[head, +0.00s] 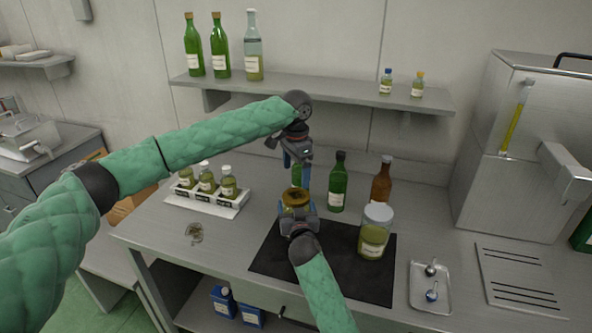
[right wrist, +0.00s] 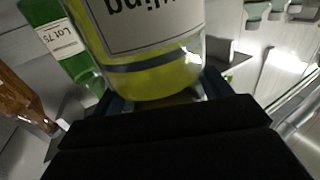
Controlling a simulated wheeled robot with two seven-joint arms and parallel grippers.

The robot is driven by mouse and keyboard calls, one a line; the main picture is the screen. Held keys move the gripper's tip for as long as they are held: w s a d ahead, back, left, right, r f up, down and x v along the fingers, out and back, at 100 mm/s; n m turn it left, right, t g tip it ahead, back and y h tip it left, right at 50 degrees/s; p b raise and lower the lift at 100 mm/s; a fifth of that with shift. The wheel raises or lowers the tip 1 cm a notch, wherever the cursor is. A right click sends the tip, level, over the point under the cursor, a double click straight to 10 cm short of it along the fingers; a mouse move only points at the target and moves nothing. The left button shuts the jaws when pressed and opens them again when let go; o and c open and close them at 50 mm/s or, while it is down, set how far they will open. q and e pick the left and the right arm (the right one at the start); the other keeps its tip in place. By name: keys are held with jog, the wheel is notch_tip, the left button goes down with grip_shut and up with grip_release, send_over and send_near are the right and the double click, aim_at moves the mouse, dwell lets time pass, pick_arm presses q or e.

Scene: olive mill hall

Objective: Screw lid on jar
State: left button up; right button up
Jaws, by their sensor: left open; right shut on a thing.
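The jar (head: 295,198) stands near the back left edge of the dark mat (head: 345,265). My right gripper (head: 297,214) is shut around its body. In the right wrist view the jar (right wrist: 150,70) fills the upper middle, with yellow-green contents and a white label. Its top looks golden-brown in the head view; I cannot tell whether that is a lid or the open mouth. My left gripper (head: 298,172) is open, pointing down just above the jar, its fingers apart. No separate lid is clearly visible.
A jar with a pale lid (head: 375,232) stands on the mat's right. A green bottle (head: 338,185) and a brown bottle (head: 381,182) stand behind. A bottle rack (head: 207,203) and a small clear object (head: 194,232) are left. A metal tray (head: 429,302) is right.

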aim_at(296, 195)
pick_arm(q)
jog(key=n, duration=0.4)
jog(key=shift+n, duration=0.3)
jog(key=shift+f, duration=4)
jog(key=c, duration=1)
